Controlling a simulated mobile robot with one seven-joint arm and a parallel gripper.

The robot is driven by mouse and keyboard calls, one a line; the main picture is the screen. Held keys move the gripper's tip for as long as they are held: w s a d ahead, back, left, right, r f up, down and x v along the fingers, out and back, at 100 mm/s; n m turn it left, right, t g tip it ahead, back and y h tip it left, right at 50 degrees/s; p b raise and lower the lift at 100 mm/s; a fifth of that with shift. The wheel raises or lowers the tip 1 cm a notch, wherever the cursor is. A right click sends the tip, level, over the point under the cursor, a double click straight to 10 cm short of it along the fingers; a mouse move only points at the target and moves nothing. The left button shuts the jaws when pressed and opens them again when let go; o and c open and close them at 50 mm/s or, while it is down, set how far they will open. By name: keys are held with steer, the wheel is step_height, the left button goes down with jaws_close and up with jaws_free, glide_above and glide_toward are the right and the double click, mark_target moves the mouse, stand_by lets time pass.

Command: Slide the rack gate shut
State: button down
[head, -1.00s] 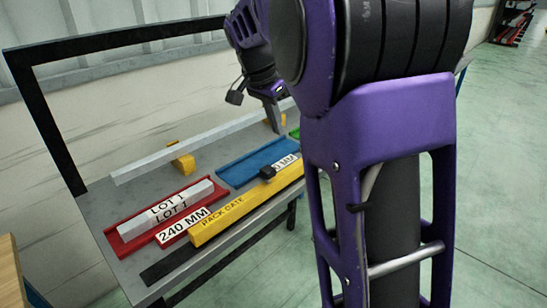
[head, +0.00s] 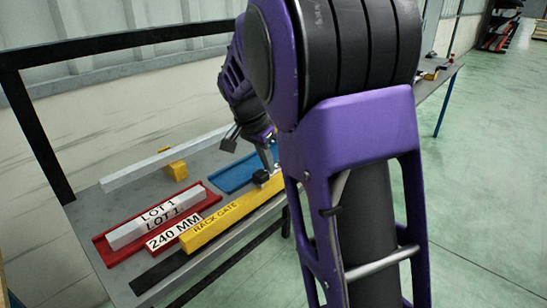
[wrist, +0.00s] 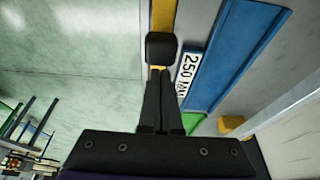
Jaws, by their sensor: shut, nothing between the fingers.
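The rack gate (head: 212,226) is a long yellow bar along the front edge of the grey rack table. A black knob (head: 261,176) stands on it toward its right end. In the wrist view the knob (wrist: 161,47) is just beyond my fingertips, with yellow gate (wrist: 163,14) past it. My gripper (head: 273,168) is shut and empty, low beside the knob on its right side in the head view. Its closed fingers also show in the wrist view (wrist: 159,76). I cannot tell whether they touch the knob. My arm hides the gate's right end in the head view.
Behind the gate lie a red tray (head: 102,246) with a pale LOT 1 bar (head: 130,233) and a blue tray (wrist: 232,50), labelled 240 MM and 250 MM. A pale rail (head: 150,163) on a yellow block (head: 176,170) runs behind. Open floor lies in front.

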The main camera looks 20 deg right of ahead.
mark_target(250, 194)
steer(key=shift+s+a, duration=0.1)
steer(key=s+a, duration=0.1)
steer(key=a, duration=0.2)
steer(key=s+a+b, duration=0.1)
steer(key=s+a, duration=0.1)
steer(key=a, duration=0.1)
steer(key=s+a, duration=0.2)
steer(key=a, duration=0.1)
steer(key=shift+s+a, duration=0.1)
steer(key=shift+s, duration=0.05)
steer(key=d, duration=0.1)
steer(key=w+d, duration=0.2)
steer(key=d, duration=0.1)
steer(key=p+v, duration=0.1)
steer(key=v, duration=0.9)
steer(key=shift+a+p, duration=0.25)
steer(key=shift+p, duration=0.15)
